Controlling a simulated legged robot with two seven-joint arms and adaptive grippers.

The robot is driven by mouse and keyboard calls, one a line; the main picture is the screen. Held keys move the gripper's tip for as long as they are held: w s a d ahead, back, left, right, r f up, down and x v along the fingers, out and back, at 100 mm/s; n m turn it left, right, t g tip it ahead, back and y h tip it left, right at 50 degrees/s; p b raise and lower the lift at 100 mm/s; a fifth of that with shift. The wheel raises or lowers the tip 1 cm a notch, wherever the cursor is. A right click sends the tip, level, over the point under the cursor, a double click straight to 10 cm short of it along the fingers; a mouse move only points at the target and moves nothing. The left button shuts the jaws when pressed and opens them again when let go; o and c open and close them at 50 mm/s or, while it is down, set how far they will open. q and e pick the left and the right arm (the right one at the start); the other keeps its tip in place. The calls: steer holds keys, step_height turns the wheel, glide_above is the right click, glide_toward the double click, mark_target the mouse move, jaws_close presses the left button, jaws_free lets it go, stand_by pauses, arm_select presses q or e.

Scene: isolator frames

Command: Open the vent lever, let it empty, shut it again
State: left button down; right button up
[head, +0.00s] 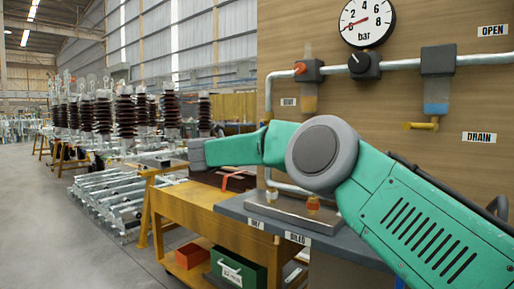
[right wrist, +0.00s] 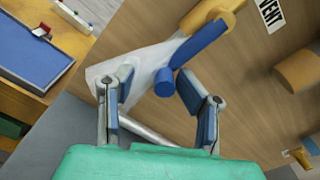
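The vent lever (right wrist: 203,42) is a blue bar on a yellow valve body (right wrist: 222,8), beside a label that seems to read VENT (right wrist: 271,14) in the right wrist view. The lever slants down-left and ends in a blue round knob (right wrist: 165,83). My right gripper (right wrist: 154,76) is open, with its blue-padded fingers on either side of the knob and a gap to the left finger; contact with the right finger cannot be told. I do not make out the lever or my right fingers in the head view. The pressure gauge (head: 367,22) has its needle near 0. My left gripper is out of view.
A yellow bench (head: 215,212) stands below. My right arm crosses in front of the panel.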

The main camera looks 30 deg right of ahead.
steer(key=v, duration=1.2)
steer(key=shift+f, duration=0.2)
